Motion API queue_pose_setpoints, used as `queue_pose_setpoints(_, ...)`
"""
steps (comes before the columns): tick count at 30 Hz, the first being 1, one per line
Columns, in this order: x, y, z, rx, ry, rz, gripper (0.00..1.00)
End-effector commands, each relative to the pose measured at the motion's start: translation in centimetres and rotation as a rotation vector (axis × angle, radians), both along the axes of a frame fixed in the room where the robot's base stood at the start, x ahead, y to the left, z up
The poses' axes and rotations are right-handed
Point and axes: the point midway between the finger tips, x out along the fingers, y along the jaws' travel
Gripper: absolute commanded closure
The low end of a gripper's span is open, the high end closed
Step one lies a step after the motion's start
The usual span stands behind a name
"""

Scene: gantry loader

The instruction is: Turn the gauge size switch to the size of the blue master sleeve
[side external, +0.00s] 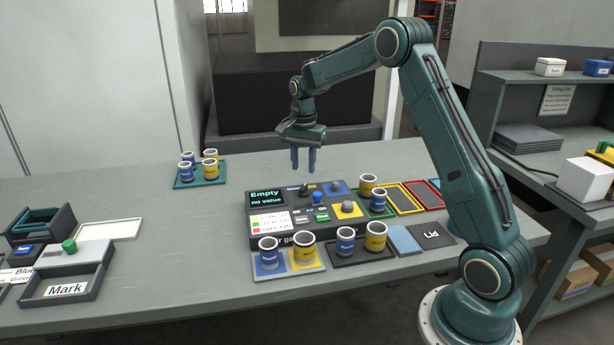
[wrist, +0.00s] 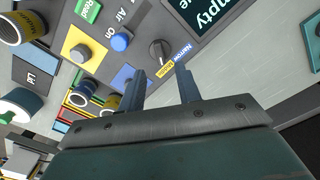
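The gauge size switch is a dark round knob (wrist: 161,51) with a white pointer mark in the wrist view. In the side view the knob (side external: 306,188) sits right of the display. A large blue sleeve (side external: 268,252) stands on the blue half of the front tray, beside a larger yellow sleeve (side external: 304,248); its writing is too small to read. My gripper (side external: 303,160) is open and empty above the panel, fingers down; the knob lies beyond its fingertips (wrist: 160,80).
The gauge display (side external: 266,198) reads "Empty no value". A green button (side external: 320,198), a blue button (side external: 321,213) and a grey post (side external: 347,207) are close by. Several other sleeves stand on a dark tray (side external: 382,254) and a teal tray (side external: 200,178). The table's left middle is clear.

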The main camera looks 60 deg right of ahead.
Motion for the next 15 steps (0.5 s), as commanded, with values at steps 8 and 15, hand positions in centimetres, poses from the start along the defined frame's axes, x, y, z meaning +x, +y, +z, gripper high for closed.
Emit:
queue_pose_setpoints(8,-0.1,0.0,-4.1,0.001,0.002,0.0,0.66)
queue_pose_setpoints(15,0.0,0.0,-6.0,0.0,0.001,0.0,0.66)
